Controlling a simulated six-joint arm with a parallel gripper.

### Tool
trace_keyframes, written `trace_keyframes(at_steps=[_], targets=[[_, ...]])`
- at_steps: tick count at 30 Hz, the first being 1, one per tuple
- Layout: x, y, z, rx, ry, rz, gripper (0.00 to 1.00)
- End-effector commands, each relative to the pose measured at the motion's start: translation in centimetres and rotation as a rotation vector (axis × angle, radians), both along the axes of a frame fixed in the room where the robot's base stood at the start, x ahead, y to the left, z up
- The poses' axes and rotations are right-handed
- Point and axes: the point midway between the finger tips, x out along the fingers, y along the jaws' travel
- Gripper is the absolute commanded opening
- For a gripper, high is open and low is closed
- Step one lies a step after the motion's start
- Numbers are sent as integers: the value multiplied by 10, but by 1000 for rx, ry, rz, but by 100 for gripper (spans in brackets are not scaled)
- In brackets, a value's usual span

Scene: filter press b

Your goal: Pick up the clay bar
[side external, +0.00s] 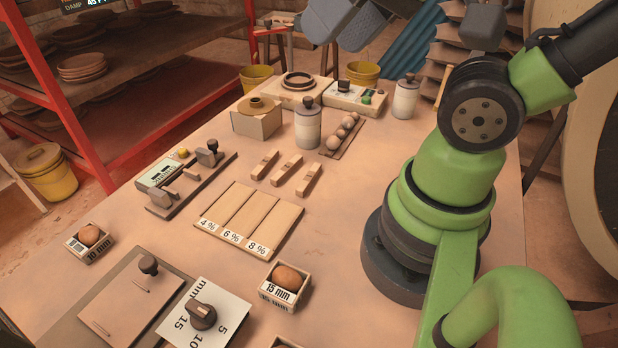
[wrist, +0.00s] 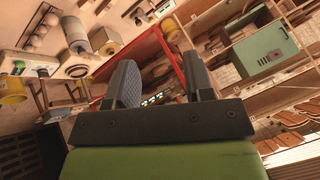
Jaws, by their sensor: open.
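Three small pale clay bars lie side by side on the table in the side external view: a left one (side external: 264,165), a middle one (side external: 286,168) and a right one (side external: 308,180). I cannot tell which one the task means. My gripper (side external: 343,24) is high at the top edge of that view, well above and behind the bars, its two grey fingers apart and nothing seen between them. In the wrist view my gripper (wrist: 157,65) points away across the room, fingers spread and empty. I cannot make out the bars clearly there.
A board marked 4 %, 6 % and 8 % (side external: 248,219) lies in front of the bars. A grey jar (side external: 308,128) and a rack of balls (side external: 342,134) stand behind them. A gauge fixture (side external: 190,180) is to the left, and a 15 mm box (side external: 285,286) is in front.

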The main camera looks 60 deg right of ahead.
Motion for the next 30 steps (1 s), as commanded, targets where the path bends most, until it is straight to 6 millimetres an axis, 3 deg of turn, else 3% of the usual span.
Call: trace_keyframes(at_steps=[5, 11, 19, 24, 30], targets=[[13, -7, -6, 17, 58, -76, 48], [53, -33, -39, 73, 235, -348, 48], [91, -79, -116, 149, 465, -756, 48], [95, -102, -170, 187, 580, -974, 48], [91, -114, -207, 211, 646, -1115, 48]])
